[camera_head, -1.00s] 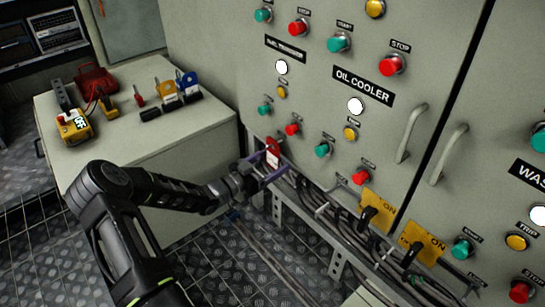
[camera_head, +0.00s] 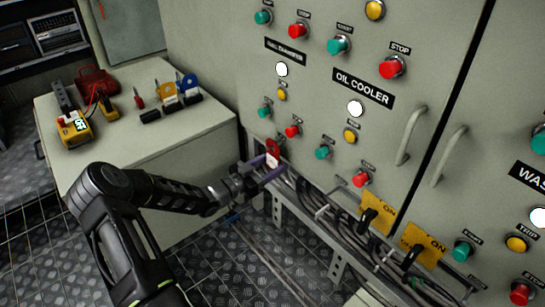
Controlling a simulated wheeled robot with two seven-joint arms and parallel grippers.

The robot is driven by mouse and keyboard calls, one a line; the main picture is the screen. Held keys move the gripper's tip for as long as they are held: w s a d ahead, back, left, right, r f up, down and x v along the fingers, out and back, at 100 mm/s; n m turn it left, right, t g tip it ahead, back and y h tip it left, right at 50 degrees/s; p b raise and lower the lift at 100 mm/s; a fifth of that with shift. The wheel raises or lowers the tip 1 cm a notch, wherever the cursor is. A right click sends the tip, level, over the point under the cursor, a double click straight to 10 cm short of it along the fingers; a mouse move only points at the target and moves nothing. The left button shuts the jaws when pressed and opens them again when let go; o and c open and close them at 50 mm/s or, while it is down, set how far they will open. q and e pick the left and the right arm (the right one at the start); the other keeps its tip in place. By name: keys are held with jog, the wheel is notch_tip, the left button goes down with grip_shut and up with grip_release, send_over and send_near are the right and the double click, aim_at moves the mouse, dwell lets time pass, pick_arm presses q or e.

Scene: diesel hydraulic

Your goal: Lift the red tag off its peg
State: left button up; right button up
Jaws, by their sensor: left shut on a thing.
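The red tag (camera_head: 273,149) is at the lower left edge of the grey cabinet, below the lower row of buttons. A pale patch shows on it. My left gripper (camera_head: 272,168) reaches it from the left, with its purple-tinted fingers at the tag's lower part. The gripper is shut on the tag. The peg is hidden behind the tag and fingers, so I cannot tell whether the tag still touches it. My right gripper is out of view.
The grey cabinet (camera_head: 320,115) carries several buttons and handles. Cables (camera_head: 330,215) and a metal frame run below it. Two yellow ON plates (camera_head: 375,212) with black switches sit to the right. A side cabinet (camera_head: 190,135) holds a yellow meter (camera_head: 75,128) and padlocks.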

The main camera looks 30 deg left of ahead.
pick_arm(q)
jog(key=shift+r, duration=0.15)
jog(key=shift+r+p, duration=0.6)
jog(key=shift+r, duration=0.1)
jog(key=shift+r, duration=0.1)
jog(key=shift+p+v, duration=0.45)
jog(key=shift+v, duration=0.85)
jog(key=shift+p+v, duration=0.35)
jog(key=shift+v, duration=1.3)
